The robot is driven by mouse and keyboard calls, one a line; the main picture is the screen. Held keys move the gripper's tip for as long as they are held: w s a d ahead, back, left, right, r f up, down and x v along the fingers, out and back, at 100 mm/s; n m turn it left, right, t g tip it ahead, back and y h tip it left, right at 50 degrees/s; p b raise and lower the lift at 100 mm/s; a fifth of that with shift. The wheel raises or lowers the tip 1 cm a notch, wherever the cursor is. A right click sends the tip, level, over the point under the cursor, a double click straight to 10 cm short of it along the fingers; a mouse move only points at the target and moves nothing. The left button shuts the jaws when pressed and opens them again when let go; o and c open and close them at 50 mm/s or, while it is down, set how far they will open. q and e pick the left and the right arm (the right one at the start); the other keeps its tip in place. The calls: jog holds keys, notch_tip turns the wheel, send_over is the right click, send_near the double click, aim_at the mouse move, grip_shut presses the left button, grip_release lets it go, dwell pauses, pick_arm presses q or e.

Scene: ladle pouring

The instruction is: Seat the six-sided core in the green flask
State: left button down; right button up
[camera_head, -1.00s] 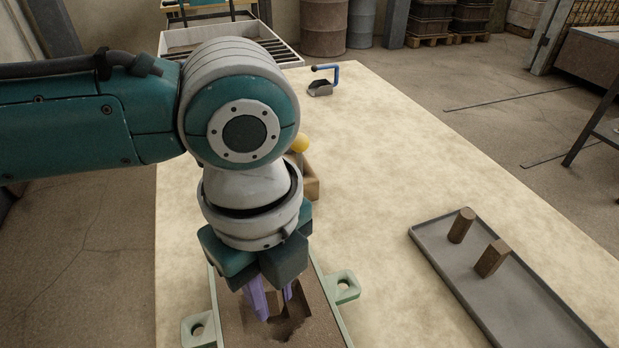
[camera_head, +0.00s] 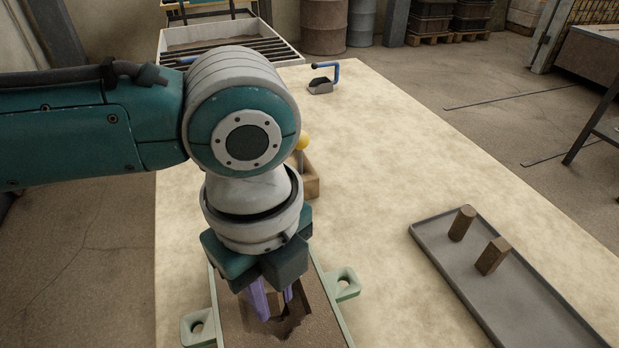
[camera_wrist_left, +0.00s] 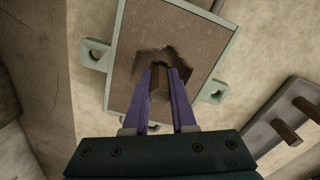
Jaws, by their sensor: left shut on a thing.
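The green flask (camera_head: 341,326) is a pale green frame with lugs, packed with brown sand that has a dark, ragged cavity in its middle. It also shows in the left wrist view (camera_wrist_left: 118,48). My left gripper (camera_head: 274,301) points down over the cavity, its purple fingers shut on a brown core (camera_wrist_left: 161,82). The core's lower end is at or inside the cavity; its depth and number of sides cannot be told. My right gripper is not in view.
A grey tray (camera_head: 437,255) at the right holds two upright brown cores, one round (camera_head: 462,223) and one angular (camera_head: 492,256). A yellow knob (camera_head: 302,142) on a wooden block and a blue-handled scoop (camera_head: 321,86) stand farther back. The table between is clear.

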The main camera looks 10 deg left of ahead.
pick_arm(q)
jog(key=shift+f, duration=0.4)
jog(key=c, duration=1)
grip_release()
notch_tip(320, 180, up, 11)
jog(key=p, duration=1.1)
jog(key=shift+r+p, duration=0.1)
jog(key=shift+p, duration=0.25)
